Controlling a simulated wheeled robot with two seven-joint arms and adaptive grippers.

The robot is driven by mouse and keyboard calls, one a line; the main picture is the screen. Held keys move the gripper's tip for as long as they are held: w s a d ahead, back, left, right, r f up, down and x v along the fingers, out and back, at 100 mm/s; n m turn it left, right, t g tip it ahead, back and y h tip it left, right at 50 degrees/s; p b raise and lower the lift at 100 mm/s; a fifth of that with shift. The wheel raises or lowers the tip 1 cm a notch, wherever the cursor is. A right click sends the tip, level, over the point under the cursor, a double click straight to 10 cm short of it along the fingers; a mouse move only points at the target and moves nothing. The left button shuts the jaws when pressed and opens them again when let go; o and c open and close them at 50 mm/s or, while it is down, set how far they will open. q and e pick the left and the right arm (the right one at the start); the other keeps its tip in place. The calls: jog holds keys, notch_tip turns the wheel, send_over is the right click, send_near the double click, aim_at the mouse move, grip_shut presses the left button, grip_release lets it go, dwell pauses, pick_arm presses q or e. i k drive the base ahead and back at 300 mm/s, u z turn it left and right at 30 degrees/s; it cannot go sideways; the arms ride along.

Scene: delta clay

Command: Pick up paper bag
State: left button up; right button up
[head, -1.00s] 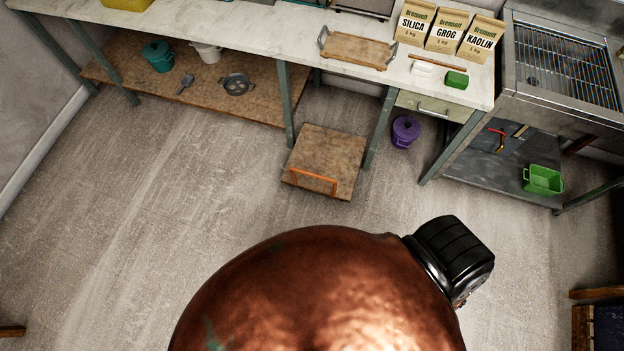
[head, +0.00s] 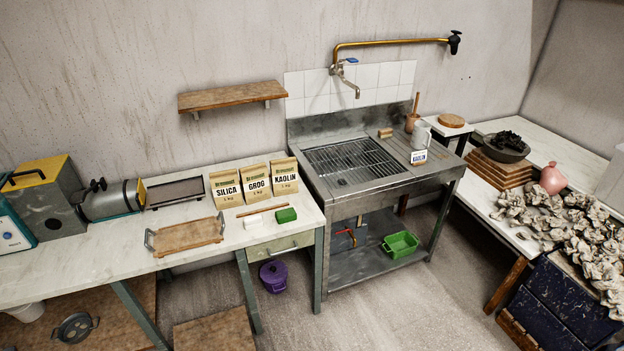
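Three paper bags stand upright side by side at the right end of the pale worktop (head: 90,271). They are labelled SILICA (head: 226,190), GROG (head: 256,182) and KAOLIN (head: 285,176). They are tan with white labels, and their fronts are unobstructed. Neither of my grippers shows in the head view, so their state and their place relative to the bags cannot be seen.
A metal sink unit (head: 345,197) stands right of the worktop. Open floor (head: 400,305) lies in front of the sink.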

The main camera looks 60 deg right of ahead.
aim_at(283, 174)
jog(key=z, duration=3.5)
jog(key=i, duration=2.45)
jog(key=u, duration=2.5)
